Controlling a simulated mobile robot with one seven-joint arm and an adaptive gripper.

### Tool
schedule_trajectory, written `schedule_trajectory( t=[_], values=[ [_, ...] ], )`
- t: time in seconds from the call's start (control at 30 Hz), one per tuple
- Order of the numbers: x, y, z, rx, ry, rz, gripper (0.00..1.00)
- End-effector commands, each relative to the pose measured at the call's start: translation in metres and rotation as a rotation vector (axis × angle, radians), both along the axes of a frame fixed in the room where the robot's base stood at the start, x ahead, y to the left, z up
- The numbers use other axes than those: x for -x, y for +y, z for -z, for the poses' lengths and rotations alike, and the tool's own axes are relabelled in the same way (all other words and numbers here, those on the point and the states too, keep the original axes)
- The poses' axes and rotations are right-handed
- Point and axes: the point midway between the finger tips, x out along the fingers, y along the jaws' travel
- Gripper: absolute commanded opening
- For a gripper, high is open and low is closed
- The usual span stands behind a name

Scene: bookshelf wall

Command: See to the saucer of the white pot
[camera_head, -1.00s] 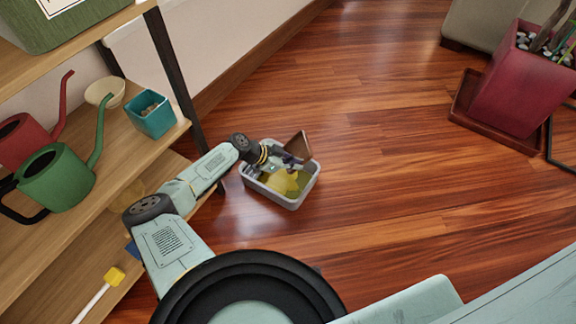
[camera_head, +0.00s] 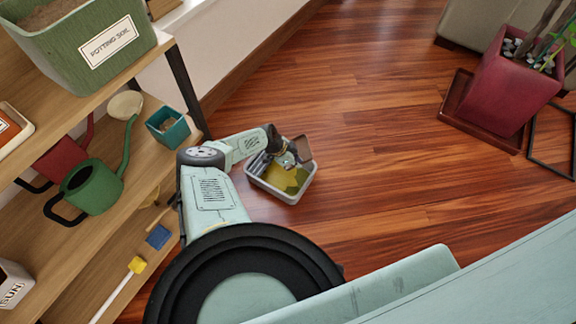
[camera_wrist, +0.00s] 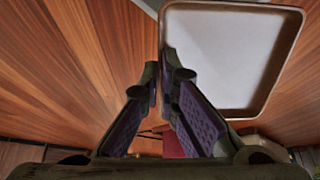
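A square saucer with rounded corners, a pale inside and a brown rim (camera_wrist: 285,50) fills the upper right of the wrist view. In the head view the saucer (camera_head: 301,149) shows as a small brown piece, tilted over a grey tub (camera_head: 292,199). My gripper (camera_wrist: 163,68) has its fingertips on the saucer's left edge, one on each side, and holds it. In the head view my gripper (camera_head: 287,158) is over the tub, partly hidden by my wrist. The tub holds yellow-green contents. I cannot make out the white pot.
A wooden shelf (camera_head: 95,238) on the left holds a green watering can (camera_head: 92,188), a red one (camera_head: 60,163), a teal pot (camera_head: 168,126) and a potting soil bin (camera_head: 85,45). A dark red pot (camera_head: 507,90) stands right on its own saucer (camera_head: 478,122). The middle floor is clear.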

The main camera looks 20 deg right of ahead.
Motion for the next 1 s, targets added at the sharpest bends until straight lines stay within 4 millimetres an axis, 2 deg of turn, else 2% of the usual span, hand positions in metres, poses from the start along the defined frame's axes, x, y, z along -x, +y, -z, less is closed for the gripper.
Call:
schedule_trajectory(
  t=[0.03, 0.07, 0.43, 0.7, 1.0],
  values=[
    [0.000, -0.001, -0.010, -0.024, -0.005, 0.003, 0.00],
    [0.000, -0.001, -0.012, -0.036, -0.009, 0.004, 0.00],
    [0.000, -0.007, -0.027, -0.267, -0.045, 0.005, 0.00],
    [0.001, -0.009, -0.030, -0.461, -0.068, 0.004, 0.00],
    [0.000, -0.008, -0.030, -0.480, -0.069, 0.000, 0.00]
  ],
)
